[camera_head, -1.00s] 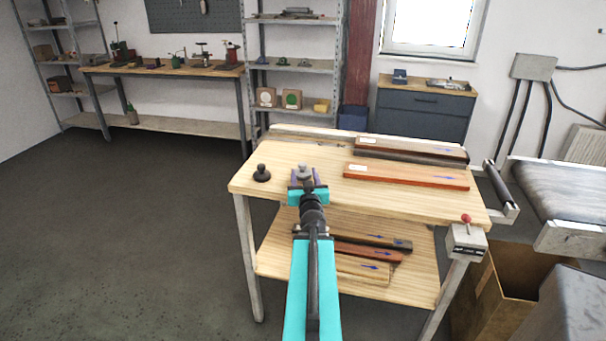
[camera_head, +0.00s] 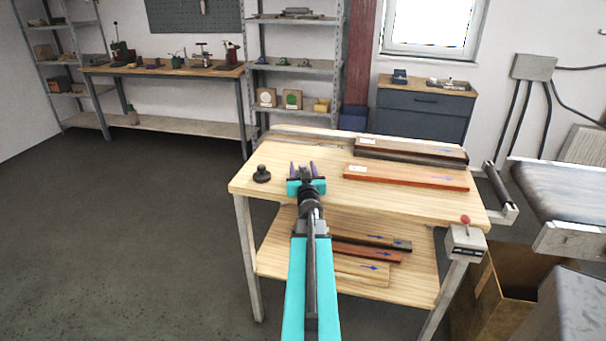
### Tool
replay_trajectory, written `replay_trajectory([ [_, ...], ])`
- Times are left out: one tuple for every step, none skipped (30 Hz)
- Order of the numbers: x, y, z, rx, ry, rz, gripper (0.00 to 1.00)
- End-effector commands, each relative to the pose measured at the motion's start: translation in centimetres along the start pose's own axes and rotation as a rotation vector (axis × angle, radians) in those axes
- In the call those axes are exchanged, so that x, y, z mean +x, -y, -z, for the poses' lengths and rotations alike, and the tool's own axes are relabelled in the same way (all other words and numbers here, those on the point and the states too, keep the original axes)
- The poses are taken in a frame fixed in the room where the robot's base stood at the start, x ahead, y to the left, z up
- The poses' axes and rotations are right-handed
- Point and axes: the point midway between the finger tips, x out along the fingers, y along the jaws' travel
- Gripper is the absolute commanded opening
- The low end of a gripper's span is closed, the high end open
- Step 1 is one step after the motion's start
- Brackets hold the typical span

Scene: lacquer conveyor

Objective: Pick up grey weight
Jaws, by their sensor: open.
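My gripper (camera_head: 303,168) is over the left part of the wooden bench top, its two purple fingers apart and pointing away from the camera. The grey weight is not clearly seen now; only a small dark grey shape shows between the fingers, and I cannot tell whether it is the weight or part of my gripper. A black knobbed weight (camera_head: 262,174) stands upright on the bench, left of my gripper and apart from it.
The bench top (camera_head: 258,192) also carries a reddish board (camera_head: 410,177) and a dark board (camera_head: 410,152) to the right. More boards lie on the lower shelf (camera_head: 300,275). A red-knobbed control box (camera_head: 466,243) and a conveyor (camera_head: 570,190) are at right.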

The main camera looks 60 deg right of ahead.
Motion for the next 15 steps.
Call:
replay_trajectory([
  [-0.01, 0.0, 0.0, 0.0, 0.0, 0.0, 0.48],
  [-0.02, 0.0, 0.0, 0.0, 0.0, 0.0, 0.48],
  [-0.02, 0.0, 0.0, 0.0, 0.0, 0.0, 0.48],
  [-0.03, 0.0, 0.0, 0.0, 0.0, 0.0, 0.48],
  [-0.03, 0.0, 0.0, 0.0, 0.0, 0.0, 0.48],
  [-0.03, -0.01, 0.0, 0.0, 0.0, 0.0, 0.48],
  [-0.03, -0.01, 0.0, 0.0, 0.0, 0.0, 0.48],
  [-0.03, -0.01, -0.01, 0.0, 0.0, 0.0, 0.48],
  [-0.03, -0.02, 0.0, 0.0, 0.0, 0.0, 0.48],
  [-0.03, -0.02, 0.0, 0.0, 0.0, 0.0, 0.48],
  [-0.03, -0.02, 0.0, 0.0, 0.0, 0.0, 0.48],
  [-0.03, -0.02, -0.01, 0.0, 0.0, 0.0, 0.48],
  [-0.03, -0.02, -0.01, 0.0, 0.0, 0.0, 0.48],
  [-0.03, -0.03, -0.01, 0.0, 0.0, 0.0, 0.48],
  [-0.03, -0.03, -0.01, 0.0, 0.0, 0.0, 0.43],
])
